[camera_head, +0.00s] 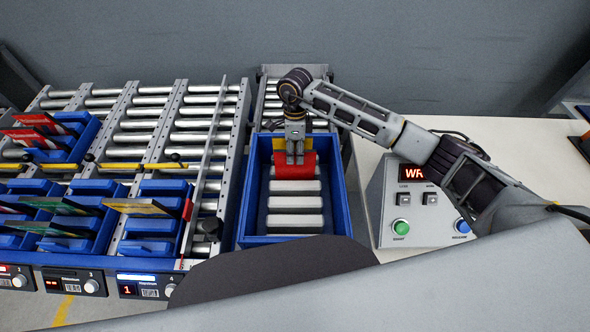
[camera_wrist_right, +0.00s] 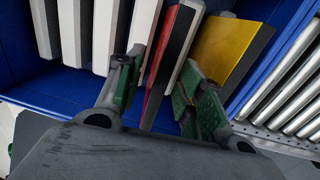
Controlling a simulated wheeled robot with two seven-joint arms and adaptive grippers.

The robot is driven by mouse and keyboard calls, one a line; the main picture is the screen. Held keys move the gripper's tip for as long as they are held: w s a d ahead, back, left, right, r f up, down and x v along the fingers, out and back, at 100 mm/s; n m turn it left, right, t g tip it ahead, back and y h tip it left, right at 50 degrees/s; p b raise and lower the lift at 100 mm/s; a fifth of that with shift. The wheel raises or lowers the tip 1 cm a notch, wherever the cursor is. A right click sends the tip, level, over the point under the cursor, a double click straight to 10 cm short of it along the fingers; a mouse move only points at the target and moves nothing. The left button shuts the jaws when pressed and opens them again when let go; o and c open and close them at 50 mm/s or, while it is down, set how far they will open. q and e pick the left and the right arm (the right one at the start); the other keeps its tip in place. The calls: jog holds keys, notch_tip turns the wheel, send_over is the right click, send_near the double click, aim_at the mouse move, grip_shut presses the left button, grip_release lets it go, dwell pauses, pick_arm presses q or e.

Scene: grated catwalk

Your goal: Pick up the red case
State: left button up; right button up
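The red case (camera_head: 293,172) stands in the blue bin (camera_head: 243,205), near its far end. My right gripper (camera_head: 295,156) points down over it from above. In the right wrist view my right gripper's green-padded fingers (camera_wrist_right: 158,88) are apart, one on each side of the red case (camera_wrist_right: 155,78), whose thin edge shows between them. A gap shows between the left finger and the case; contact on the right side is hard to tell. A yellow case (camera_head: 307,143) stands just behind the red one; it also shows in the right wrist view (camera_wrist_right: 225,45). My left gripper is not in view.
Several white cases (camera_head: 295,204) stand in the same bin, in front of the red one. A control box (camera_head: 415,213) with buttons sits right of the bin. Roller racks (camera_head: 160,120) with blue trays and coloured cases stand at the left.

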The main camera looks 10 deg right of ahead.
jog(key=shift+f, duration=0.45)
grip_shut()
dwell(0.3)
